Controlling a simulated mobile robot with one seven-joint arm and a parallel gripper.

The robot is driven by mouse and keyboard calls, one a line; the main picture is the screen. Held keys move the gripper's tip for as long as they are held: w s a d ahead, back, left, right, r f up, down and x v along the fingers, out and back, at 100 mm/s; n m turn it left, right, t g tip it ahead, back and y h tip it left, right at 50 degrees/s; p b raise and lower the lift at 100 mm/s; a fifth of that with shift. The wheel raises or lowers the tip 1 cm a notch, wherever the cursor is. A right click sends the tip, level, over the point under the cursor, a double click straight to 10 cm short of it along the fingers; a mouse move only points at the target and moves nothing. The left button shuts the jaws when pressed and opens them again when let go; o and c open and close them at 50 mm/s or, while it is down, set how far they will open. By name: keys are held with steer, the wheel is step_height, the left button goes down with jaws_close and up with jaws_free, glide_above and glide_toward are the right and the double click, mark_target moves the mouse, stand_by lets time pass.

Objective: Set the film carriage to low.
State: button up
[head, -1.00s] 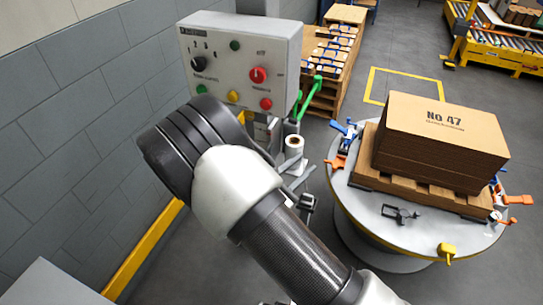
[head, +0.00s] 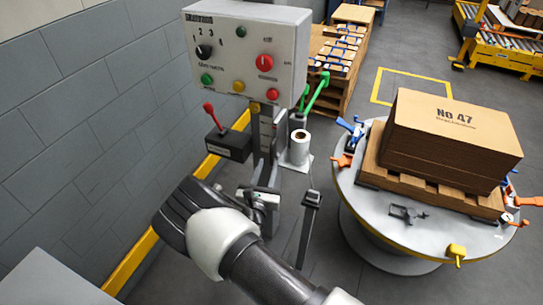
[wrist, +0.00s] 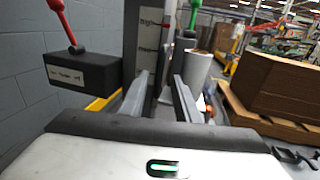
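A white film roll (head: 300,148) stands upright on a carriage at the grey mast (head: 266,130), below the control box. A green handle (head: 313,98) rises beside the roll; in the wrist view the green handle (wrist: 194,14) rises from a dark block (wrist: 184,42) behind the roll (wrist: 197,72). My gripper (wrist: 160,82) is open and empty, its two fingers apart and pointing toward the mast and roll. In the head view my arm reaches low in front of the mast; the fingers are hard to make out there.
A control box (head: 245,50) with knobs and buttons tops the mast. A black box with a red lever (head: 210,115) sits left of the mast. A dark post (head: 309,215) stands right of my gripper. A turntable (head: 360,210) with a carton-loaded pallet (head: 440,195) stands right.

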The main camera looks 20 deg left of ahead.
mark_target(271, 156)
steer(key=w, duration=0.6)
steer(key=shift+w+a+b, duration=0.35)
steer(key=shift+w+b, duration=0.05)
jaws_close()
